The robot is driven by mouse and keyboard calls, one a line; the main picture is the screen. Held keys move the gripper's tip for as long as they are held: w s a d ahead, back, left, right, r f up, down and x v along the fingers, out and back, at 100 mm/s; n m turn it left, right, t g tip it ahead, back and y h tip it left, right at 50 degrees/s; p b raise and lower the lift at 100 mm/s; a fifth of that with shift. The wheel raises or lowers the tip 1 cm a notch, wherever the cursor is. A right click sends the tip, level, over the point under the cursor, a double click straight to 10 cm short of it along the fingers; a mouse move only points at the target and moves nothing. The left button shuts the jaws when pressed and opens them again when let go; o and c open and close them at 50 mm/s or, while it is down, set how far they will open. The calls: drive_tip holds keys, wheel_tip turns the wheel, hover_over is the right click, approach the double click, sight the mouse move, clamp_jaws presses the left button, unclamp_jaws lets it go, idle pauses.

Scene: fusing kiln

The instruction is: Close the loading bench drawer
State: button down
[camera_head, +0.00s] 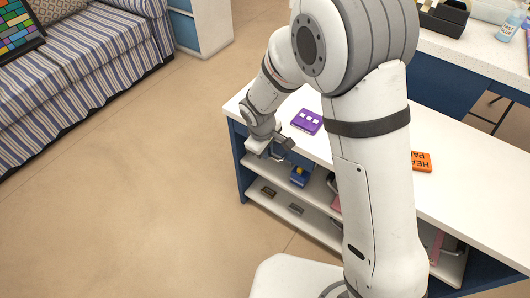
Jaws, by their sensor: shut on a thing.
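The loading bench (462,205) has a white top, blue end panels and open white shelves below, and runs from the middle to the right. My gripper (284,146) is at the bench's front edge, near its left end, just below the top. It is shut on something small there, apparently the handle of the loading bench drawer. A small blue part (277,154) beside the jaws looks like a bit of the drawer front. The jaws and wrist hide most of it, so how far the drawer stands out cannot be told. My arm hides the middle of the bench.
A purple box (307,121) and an orange box (421,161) lie on the bench top. A blue item (299,177) and several small things sit on the shelves. A striped sofa (85,75) stands at the left. The floor between is clear.

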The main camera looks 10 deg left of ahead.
drive_tip(key=shift+w+d+r, duration=0.1)
drive_tip(key=shift+w+r, duration=0.05)
drive_tip(key=shift+w, duration=0.15)
drive_tip(key=c, duration=1.8)
unclamp_jaws()
drive_tip(key=shift+w, duration=0.15)
drive_tip(key=o, duration=0.3)
drive_tip(key=shift+s, duration=0.2)
drive_tip(key=r, duration=0.2)
drive_tip(key=s+r+p, duration=0.1)
drive_tip(key=r, duration=0.4)
drive_tip(key=shift+s+a+r, duration=0.2)
drive_tip(key=shift+a, duration=0.1)
drive_tip(key=shift+p, duration=0.3)
